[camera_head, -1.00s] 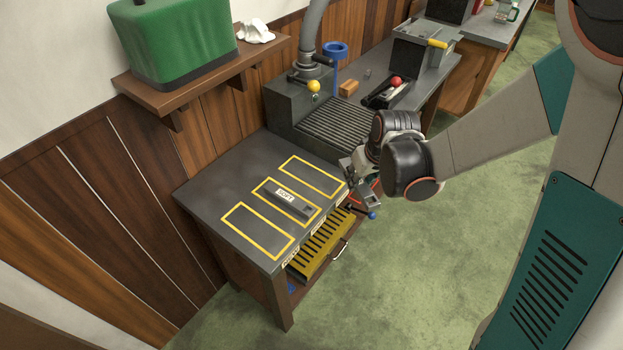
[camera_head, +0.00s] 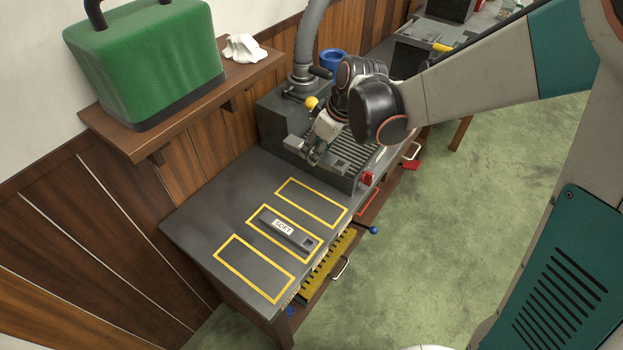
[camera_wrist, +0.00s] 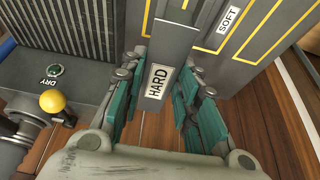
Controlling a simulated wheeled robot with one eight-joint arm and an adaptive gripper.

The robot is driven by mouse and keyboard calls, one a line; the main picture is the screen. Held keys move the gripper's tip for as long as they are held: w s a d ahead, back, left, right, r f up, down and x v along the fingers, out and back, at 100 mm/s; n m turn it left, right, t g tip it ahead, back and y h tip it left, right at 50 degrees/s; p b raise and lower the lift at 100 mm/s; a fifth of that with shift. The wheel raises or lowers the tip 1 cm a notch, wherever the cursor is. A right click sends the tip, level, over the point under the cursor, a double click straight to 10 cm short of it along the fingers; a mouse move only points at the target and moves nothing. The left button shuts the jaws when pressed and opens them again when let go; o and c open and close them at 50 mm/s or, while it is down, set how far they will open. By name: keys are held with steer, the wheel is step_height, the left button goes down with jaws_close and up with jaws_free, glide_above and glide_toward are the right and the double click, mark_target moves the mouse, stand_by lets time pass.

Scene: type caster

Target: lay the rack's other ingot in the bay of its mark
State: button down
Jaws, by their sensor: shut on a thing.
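My gripper (camera_head: 315,155) is shut on a grey ingot with a HARD label (camera_wrist: 180,45), which lies between the teal fingers (camera_wrist: 158,100) in the wrist view. Three yellow-outlined bays are on the bench top. The SOFT ingot (camera_head: 288,232) lies in the middle bay (camera_head: 262,212). The left bay (camera_head: 254,268) and the right bay (camera_head: 311,203) are empty. I cannot read the bays' marks.
The grey machine (camera_head: 280,115) with a yellow knob (camera_head: 311,103) stands behind the bays. A drawer with a yellow slatted insert (camera_head: 326,268) stands open below the bench front. A wall shelf (camera_head: 150,135) holds a green case (camera_head: 150,62). The floor at right is clear.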

step_height(320, 180, down, 20)
steer(key=b, duration=0.7)
steer(key=shift+r, duration=0.2)
steer(key=shift+f, duration=0.15)
steer(key=c, duration=1.2)
jaws_free()
steer(key=s+d+r+m+t+h+p, duration=0.15)
steer(key=s+d+r, duration=0.25)
steer(key=r, duration=0.4)
steer(key=s+d+r+m+p, duration=0.1)
steer(key=s+d+r+m, duration=0.15)
steer(key=r, duration=0.55)
steer(key=s+d+r+m+t+p, duration=0.15)
steer(key=s+d+r, duration=0.25)
steer(key=r, duration=0.4)
steer(key=s+d+r+m, duration=0.1)
steer(key=s+d, duration=0.1)
steer(key=s, duration=0.1)
steer(key=s+d+r+m+t+h, duration=0.1)
steer(key=s+d+r+m, duration=0.1)
steer(key=s, duration=0.1)
steer(key=s+d+r+m+h, duration=0.1)
steer(key=s+d+m, duration=0.1)
steer(key=s, duration=0.2)
steer(key=shift+s+r, duration=0.1)
steer(key=shift+r, duration=0.2)
